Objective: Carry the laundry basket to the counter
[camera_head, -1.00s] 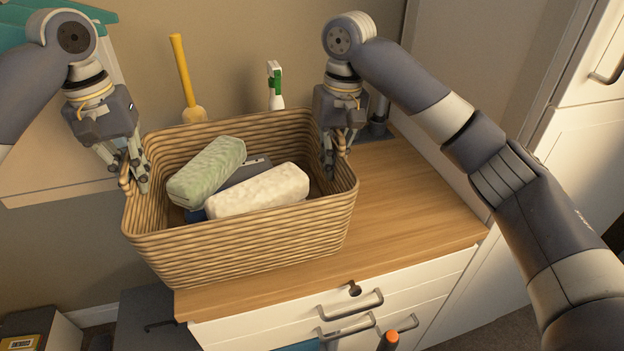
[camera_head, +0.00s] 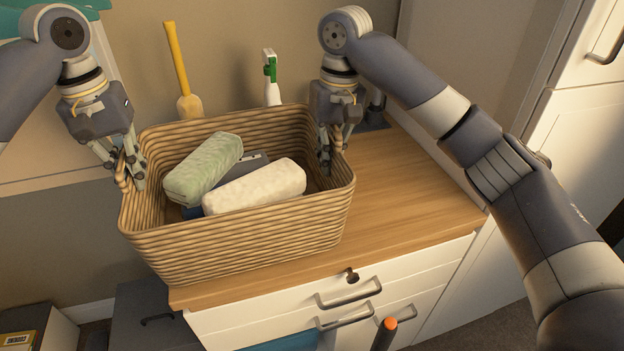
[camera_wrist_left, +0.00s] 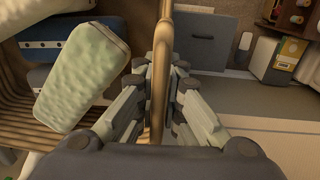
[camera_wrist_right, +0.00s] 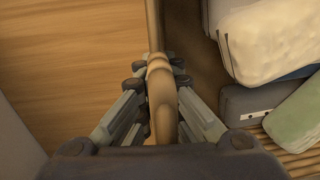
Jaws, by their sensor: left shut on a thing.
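The woven tan laundry basket (camera_head: 240,246) is over the wooden counter top (camera_head: 410,195), with its left part out past the counter's left edge. I cannot tell whether its bottom touches the wood. It holds a green rolled towel (camera_head: 203,167), a cream rolled towel (camera_head: 255,188) and a dark blue-grey item (camera_head: 243,168) partly hidden beneath them. My left gripper (camera_head: 130,176) is shut on the left rim handle (camera_wrist_left: 160,75). My right gripper (camera_head: 328,160) has its fingers closed around the right rim handle (camera_wrist_right: 158,90).
A yellow-handled brush (camera_head: 180,70) and a green-and-white bottle (camera_head: 271,78) stand behind the basket by the wall. White drawers (camera_head: 345,300) are below the counter. A tall white cabinet (camera_head: 575,130) is at right. The counter's right part is clear.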

